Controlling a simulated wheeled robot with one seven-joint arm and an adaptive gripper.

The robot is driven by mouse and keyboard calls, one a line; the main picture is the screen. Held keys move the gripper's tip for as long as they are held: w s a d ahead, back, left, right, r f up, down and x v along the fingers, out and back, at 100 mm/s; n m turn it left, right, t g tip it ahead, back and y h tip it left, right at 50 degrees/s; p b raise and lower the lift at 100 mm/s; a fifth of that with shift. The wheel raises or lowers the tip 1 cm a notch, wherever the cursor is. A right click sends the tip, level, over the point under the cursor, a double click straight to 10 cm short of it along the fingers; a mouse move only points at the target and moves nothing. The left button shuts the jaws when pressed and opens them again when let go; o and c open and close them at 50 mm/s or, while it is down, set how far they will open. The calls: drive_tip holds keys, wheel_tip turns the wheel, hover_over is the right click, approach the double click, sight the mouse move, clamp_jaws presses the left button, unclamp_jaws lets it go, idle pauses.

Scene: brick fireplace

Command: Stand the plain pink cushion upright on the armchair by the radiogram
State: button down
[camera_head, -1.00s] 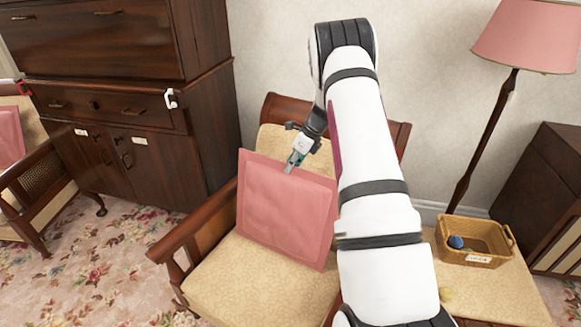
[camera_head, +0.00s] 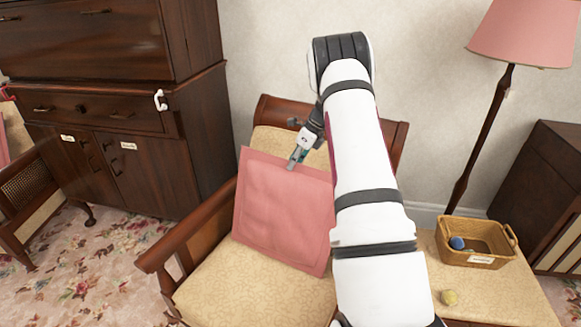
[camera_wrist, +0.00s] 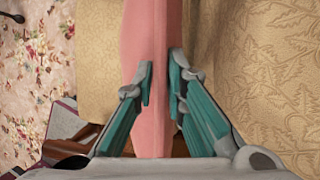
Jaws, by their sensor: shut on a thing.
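The plain pink cushion (camera_head: 282,215) is upright with a backward lean, over the seat of the middle armchair (camera_head: 225,285). My gripper (camera_head: 291,166) is shut on its top edge. In the wrist view the fingers (camera_wrist: 160,88) press the pink cushion (camera_wrist: 148,40) from both sides. Its lower edge is at the seat; I cannot tell whether it bears on it. My arm hides the cushion's right side and much of the chair. A dark red sliver (camera_head: 331,125) shows beside my arm; I cannot tell what it is.
A tall dark wooden cabinet (camera_head: 110,100) stands left of the chair, with another armchair (camera_head: 35,205) at the far left.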

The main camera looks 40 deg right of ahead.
drive_tip(key=shift+d, duration=0.35)
drive_tip(key=c, duration=1.5)
unclamp_jaws()
drive_tip(key=shift+w, duration=0.1)
drive_tip(key=shift+c, duration=0.2)
drive_tip(key=shift+a+r, duration=0.1)
wheel_tip(320, 180, up, 10)
drive_tip(key=p, duration=0.3)
